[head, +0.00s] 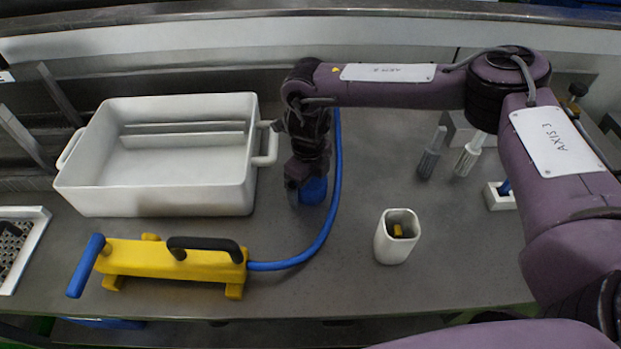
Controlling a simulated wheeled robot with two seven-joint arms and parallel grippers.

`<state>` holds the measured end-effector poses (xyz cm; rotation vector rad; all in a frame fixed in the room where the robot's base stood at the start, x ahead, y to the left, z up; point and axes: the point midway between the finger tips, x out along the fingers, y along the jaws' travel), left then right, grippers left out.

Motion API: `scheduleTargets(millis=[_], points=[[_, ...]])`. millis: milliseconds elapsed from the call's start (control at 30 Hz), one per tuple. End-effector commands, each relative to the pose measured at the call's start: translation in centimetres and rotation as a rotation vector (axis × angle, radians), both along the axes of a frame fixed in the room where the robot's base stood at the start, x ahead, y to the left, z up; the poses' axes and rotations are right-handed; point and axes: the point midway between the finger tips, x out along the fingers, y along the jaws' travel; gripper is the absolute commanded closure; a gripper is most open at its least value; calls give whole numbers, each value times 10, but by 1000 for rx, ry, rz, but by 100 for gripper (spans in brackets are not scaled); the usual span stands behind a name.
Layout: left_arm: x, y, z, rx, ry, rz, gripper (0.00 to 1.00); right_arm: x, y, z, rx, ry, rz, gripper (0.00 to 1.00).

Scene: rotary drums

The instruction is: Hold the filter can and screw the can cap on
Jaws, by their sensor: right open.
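My right gripper (300,192) points down at the middle of the bench, open. A rounded blue object (315,191) is right beside and partly behind its fingers. It may be the filter can or its cap, but the gripper hides too much of it to tell. I cannot tell whether the fingers touch it. I cannot make out a separate can and cap. My left gripper is not in view.
A white tub (150,203) stands left of the gripper. A yellow pump (165,259) with a blue hose (318,245) lies in front. A white holder (385,248) with something yellow inside stands front right. Two grey-handled tools (430,158) (468,158) stand behind.

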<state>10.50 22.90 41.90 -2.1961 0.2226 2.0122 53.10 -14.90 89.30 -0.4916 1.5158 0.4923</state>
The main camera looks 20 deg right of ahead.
Motion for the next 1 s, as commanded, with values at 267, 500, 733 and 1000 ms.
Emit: scheduleTargets(millis=[267, 500, 733, 1000], points=[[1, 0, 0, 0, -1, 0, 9, 0, 0, 0, 1, -1, 0, 5], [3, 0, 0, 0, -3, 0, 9, 0, 0, 0, 1, -1, 0, 33], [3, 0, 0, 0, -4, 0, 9, 0, 0, 0, 1, -1, 0, 53], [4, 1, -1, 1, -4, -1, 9, 0, 0, 4, 1, -1, 0, 53]])
